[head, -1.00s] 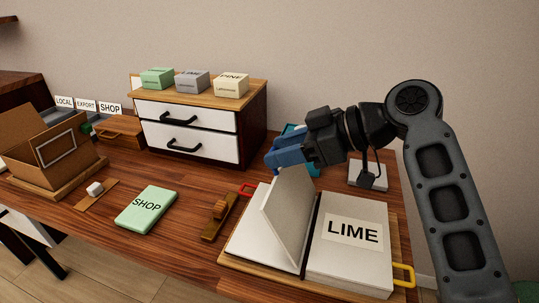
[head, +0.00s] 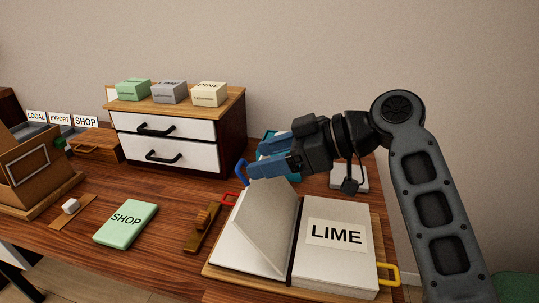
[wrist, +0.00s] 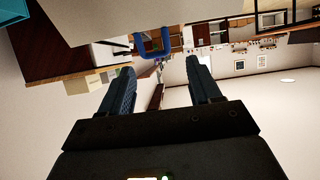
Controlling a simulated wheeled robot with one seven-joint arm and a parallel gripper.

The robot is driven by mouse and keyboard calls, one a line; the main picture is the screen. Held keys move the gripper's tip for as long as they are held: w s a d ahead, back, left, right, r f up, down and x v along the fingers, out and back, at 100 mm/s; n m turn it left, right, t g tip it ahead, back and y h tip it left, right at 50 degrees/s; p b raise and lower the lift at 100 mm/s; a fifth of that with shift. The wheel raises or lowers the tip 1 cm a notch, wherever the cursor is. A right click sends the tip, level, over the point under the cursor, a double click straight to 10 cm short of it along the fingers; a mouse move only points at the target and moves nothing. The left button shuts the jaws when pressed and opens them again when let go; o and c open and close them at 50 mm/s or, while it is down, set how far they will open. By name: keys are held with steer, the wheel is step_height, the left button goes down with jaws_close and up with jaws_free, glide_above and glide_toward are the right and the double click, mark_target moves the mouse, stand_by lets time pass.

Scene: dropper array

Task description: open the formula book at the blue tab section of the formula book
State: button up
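The formula book lies open on a wooden board (head: 215,275). Its right block (head: 335,270) carries a LIME label and has a yellow tab (head: 390,274). A partly raised leaf or section (head: 268,225) leans left over the left pages, where a red tab (head: 230,199) sticks out. A blue tab loop (head: 241,173) shows at the raised leaf's upper left, and in the wrist view (wrist: 152,44) beyond the fingertips. My gripper (head: 256,158) is open above the leaf's top edge, its blue fingers apart and nothing visible between them (wrist: 160,64).
A drawer cabinet (head: 175,140) with small boxes stands behind. A teal object (head: 268,147) is behind my gripper. An open carton (head: 38,165) stands far left.

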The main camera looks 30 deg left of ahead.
steer(key=v, duration=0.7)
steer(key=shift+d+r, duration=0.15)
steer(key=shift+d, duration=0.25)
